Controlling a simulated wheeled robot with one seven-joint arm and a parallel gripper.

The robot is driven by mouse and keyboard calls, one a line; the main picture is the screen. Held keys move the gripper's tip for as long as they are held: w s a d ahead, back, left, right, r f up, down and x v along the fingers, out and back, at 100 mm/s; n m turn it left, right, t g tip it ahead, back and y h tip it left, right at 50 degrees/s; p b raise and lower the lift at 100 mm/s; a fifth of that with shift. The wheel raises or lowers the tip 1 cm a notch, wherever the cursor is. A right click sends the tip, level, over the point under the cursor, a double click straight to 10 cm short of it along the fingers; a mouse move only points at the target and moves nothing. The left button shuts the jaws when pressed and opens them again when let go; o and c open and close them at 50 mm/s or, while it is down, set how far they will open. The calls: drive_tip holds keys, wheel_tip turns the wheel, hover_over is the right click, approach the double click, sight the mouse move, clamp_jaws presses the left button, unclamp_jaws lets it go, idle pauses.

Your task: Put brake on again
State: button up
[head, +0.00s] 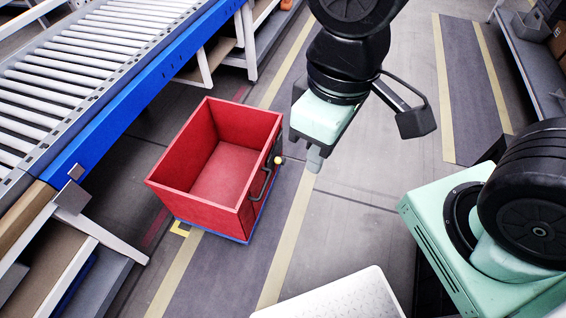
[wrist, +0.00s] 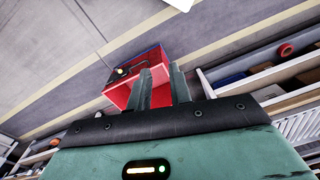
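A red open-topped cart (head: 222,172) with a blue base stands on the floor, empty inside. On its right end are a dark curved handle (head: 264,183) and a yellow knob (head: 279,160), which looks like the brake lever's end. My gripper (head: 315,160) hangs to the right of the knob, apart from it. In the wrist view, my gripper's two fingers (wrist: 162,82) are apart with a gap between them and nothing held. The red cart (wrist: 122,94) lies beyond the fingers, partly hidden by them. A small yellow knob (wrist: 119,71) shows left of the fingers.
A roller conveyor with a blue side rail (head: 150,75) runs along the left, close to the cart. A shelf (head: 533,62) stands at the upper right. The floor (head: 360,205) right of the cart is clear, with yellow marking lines. A white perforated surface (head: 335,298) is at the bottom.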

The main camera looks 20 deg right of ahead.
drive_tip(key=shift+f, duration=0.35)
clamp_jaws()
drive_tip(key=w+f+m+g+y+b, duration=0.2)
drive_tip(key=w+f+m+y+b, duration=0.2)
drive_tip(key=w+f+m+b, duration=0.55)
drive_tip(key=w+a+f+m+g+y+b, duration=0.1)
drive_tip(key=w+f+m+y+b, duration=0.2)
drive_tip(key=f+b, duration=0.8)
drive_tip(key=w+f+m+g+y+b, duration=0.2)
drive_tip(key=w+f+m+y+b, duration=0.4)
drive_tip(key=f, duration=1.1)
drive_tip(key=w+d+f+m+t+b, duration=0.5)
drive_tip(key=f+m, duration=0.2)
drive_tip(key=f, duration=0.4)
drive_tip(key=w+d+f+m+t+b, duration=0.4)
drive_tip(key=d+f+m+t+b, duration=0.1)
drive_tip(key=f, duration=0.7)
drive_tip(key=w+d+f+m+t+b, duration=0.5)
drive_tip(key=f+m, duration=0.5)
drive_tip(key=f, duration=0.2)
drive_tip(key=shift+w+d+t+y+b, duration=0.3)
drive_tip(key=shift+d+t+b, duration=0.15)
drive_tip(key=shift+d+t, duration=0.7)
drive_tip(key=shift+d+g, duration=0.1)
drive_tip(key=shift+g, duration=0.15)
